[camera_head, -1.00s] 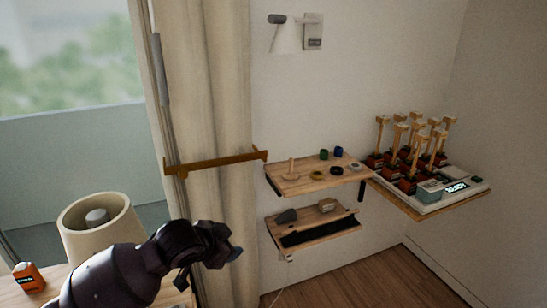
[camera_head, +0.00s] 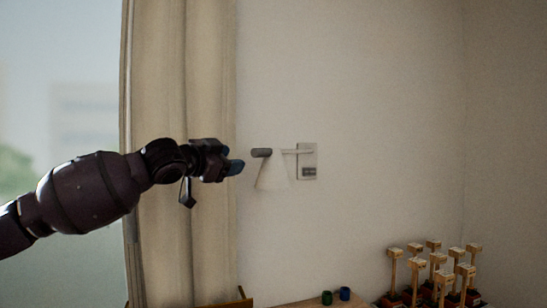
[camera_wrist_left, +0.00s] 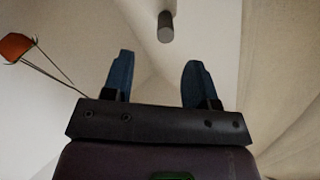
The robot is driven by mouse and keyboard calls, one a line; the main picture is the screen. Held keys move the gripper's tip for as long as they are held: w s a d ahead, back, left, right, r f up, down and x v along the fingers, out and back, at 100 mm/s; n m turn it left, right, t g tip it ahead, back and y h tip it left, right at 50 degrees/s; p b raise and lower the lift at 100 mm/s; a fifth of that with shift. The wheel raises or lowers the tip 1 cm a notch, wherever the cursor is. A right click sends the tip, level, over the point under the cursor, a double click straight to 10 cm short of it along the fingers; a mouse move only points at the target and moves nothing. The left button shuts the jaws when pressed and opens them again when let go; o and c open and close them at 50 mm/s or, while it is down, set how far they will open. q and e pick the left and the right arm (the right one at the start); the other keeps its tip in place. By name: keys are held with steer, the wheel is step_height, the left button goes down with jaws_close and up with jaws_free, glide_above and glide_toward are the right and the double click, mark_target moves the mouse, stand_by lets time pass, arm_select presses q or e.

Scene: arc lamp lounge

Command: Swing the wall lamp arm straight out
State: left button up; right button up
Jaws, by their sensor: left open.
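The wall lamp has a white cone shade (camera_head: 272,176) hanging from a thin arm (camera_head: 294,151). The arm runs left from a grey wall plate (camera_head: 307,162) to a dark grey cylindrical end (camera_head: 262,153). My left gripper (camera_head: 236,168) is just left of that end, apart from it in the picture. In the left wrist view, my gripper (camera_wrist_left: 158,72) is open, its two blue fingers spread with nothing between them. The grey cylindrical end (camera_wrist_left: 166,28) shows ahead of the fingertips, near the middle of the gap. My right gripper is not in view.
A beige curtain (camera_head: 185,90) hangs behind my left arm, beside a window. Several wooden hammer-shaped pieces (camera_head: 436,262) stand at the lower right. The wall right of the lamp is bare.

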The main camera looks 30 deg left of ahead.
mark_target(251, 152)
arm_select(q)
steer(key=w+p, duration=0.1)
steer(key=w, duration=0.2)
steer(key=w+r+p, duration=0.1)
steer(key=w, duration=0.2)
steer(key=w+p, duration=0.1)
steer(key=w, duration=0.2)
steer(key=shift+w+d+r, duration=0.25)
steer(key=shift+d+r, duration=0.05)
steer(key=shift+d, duration=0.1)
steer(key=shift+w+f, duration=0.1)
steer(key=shift+w, duration=0.3)
steer(key=c, duration=0.6)
jaws_close()
steer(key=shift+d, duration=0.1)
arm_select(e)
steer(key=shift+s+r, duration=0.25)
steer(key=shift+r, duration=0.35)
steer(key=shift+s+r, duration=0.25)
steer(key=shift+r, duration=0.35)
